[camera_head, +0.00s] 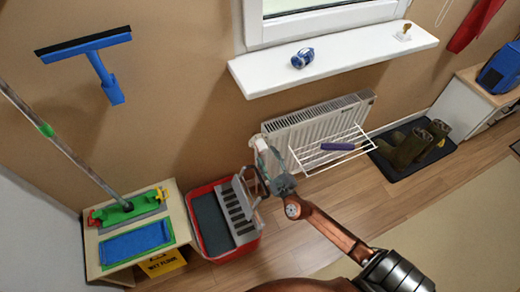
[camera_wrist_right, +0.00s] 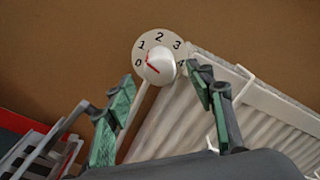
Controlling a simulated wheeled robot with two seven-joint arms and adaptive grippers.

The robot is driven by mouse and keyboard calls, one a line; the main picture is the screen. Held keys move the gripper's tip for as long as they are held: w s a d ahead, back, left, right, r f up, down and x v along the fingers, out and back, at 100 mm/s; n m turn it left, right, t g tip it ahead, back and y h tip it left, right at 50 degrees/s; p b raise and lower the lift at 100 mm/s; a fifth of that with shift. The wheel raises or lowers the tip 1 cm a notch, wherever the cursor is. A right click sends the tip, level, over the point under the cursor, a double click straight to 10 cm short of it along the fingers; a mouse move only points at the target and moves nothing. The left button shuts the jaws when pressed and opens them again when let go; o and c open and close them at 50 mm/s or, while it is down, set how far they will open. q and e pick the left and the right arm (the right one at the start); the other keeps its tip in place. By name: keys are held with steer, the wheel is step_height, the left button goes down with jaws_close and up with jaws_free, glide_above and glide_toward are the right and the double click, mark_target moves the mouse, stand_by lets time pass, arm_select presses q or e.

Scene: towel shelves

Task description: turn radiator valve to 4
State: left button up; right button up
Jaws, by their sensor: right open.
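The radiator valve (camera_wrist_right: 160,64) shows in the right wrist view as a round pale dial numbered 0 to 4, with a white knob. Red marks show on the knob's left side, toward 0 and 1; the exact setting is hard to tell. The white radiator (camera_head: 318,122) stands below the windowsill and also shows in the wrist view (camera_wrist_right: 190,105). My right gripper (camera_head: 256,178) is open and empty at the radiator's left end. In the wrist view its fingers (camera_wrist_right: 162,88) stand apart, below and either side of the dial, seemingly not touching it. My left gripper is not in view.
A white wire rack (camera_head: 332,150) with a purple item (camera_head: 338,146) hangs at the radiator's front. A red bucket (camera_head: 200,222) with a grey wringer stands close left of my gripper. The windowsill (camera_head: 330,58) juts out above. Open floor lies right of my arm.

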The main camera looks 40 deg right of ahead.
mark_target(264, 152)
steer(key=b+x, duration=0.1)
steer(key=x, duration=0.2)
steer(key=shift+w, duration=0.35)
steer(key=shift+w+d, duration=0.15)
steer(key=shift+w, duration=0.35)
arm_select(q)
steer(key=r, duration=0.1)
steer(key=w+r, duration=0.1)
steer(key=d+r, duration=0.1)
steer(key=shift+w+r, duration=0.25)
arm_select(e)
steer(key=shift+r, duration=0.1)
steer(key=shift+c, duration=1.4)
steer(key=c, duration=0.9)
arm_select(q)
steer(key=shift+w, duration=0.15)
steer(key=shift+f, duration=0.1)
